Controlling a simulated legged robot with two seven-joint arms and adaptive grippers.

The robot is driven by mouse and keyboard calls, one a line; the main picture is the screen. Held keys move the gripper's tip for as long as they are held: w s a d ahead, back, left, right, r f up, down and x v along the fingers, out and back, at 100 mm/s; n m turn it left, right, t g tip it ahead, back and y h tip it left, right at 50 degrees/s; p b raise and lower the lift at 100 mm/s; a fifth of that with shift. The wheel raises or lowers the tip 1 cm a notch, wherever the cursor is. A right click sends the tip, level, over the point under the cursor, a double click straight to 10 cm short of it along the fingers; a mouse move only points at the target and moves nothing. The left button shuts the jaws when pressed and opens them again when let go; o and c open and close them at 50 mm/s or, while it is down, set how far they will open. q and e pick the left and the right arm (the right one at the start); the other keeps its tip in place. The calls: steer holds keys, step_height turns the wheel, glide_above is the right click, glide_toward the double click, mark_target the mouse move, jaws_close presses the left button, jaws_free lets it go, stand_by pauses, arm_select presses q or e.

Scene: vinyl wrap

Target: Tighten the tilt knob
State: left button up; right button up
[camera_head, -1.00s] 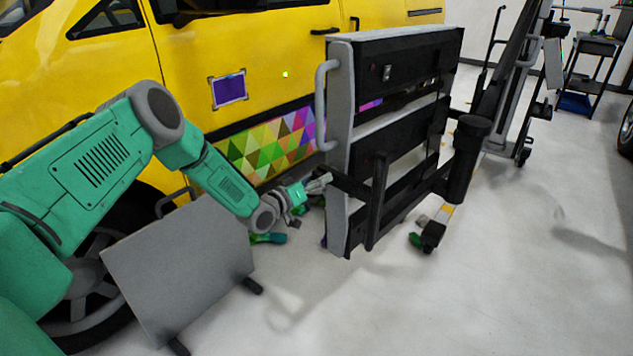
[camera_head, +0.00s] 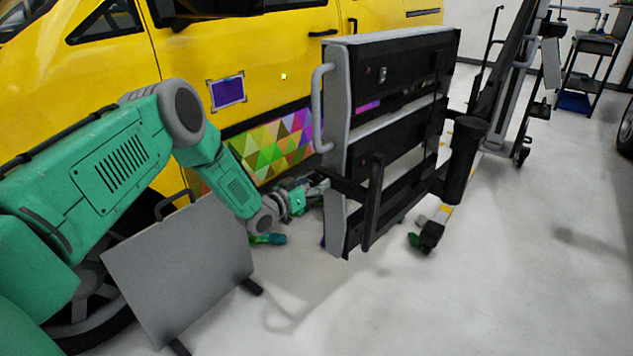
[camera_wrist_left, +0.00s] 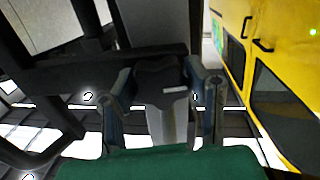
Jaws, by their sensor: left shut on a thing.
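A stand with lamp-like black panels in grey frames (camera_head: 400,60) stands upright in front of the yellow vehicle. My left gripper (camera_head: 318,190) reaches to the lower left side of the stand, beside its black bracket (camera_head: 372,200). In the left wrist view, the two fingers of my left gripper (camera_wrist_left: 160,88) are closed around a dark knob (camera_wrist_left: 158,68), which I take to be the tilt knob. The knob is hard to make out in the head view. My right gripper is not in view.
The yellow vehicle (camera_head: 255,50) stands close behind, with a colourful triangle-patterned patch (camera_head: 272,147) on its side. A grey board (camera_head: 180,265) stands on the floor below my left arm. A black post (camera_head: 467,160) rises on the stand's right.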

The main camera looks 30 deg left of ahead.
arm_select(q)
steer(key=m, duration=0.5)
steer(key=shift+m+p, duration=0.3)
steer(key=shift+p, duration=0.1)
steer(key=m, duration=0.4)
steer(key=shift+s+f+m, duration=0.1)
steer(key=shift+m, duration=0.2)
steer(key=m, duration=0.4)
steer(key=shift+d, duration=0.1)
steer(key=shift+f+m, duration=0.1)
steer(key=shift+m, duration=2.4)
steer(key=shift+s, duration=0.1)
steer(key=o, duration=1.2)
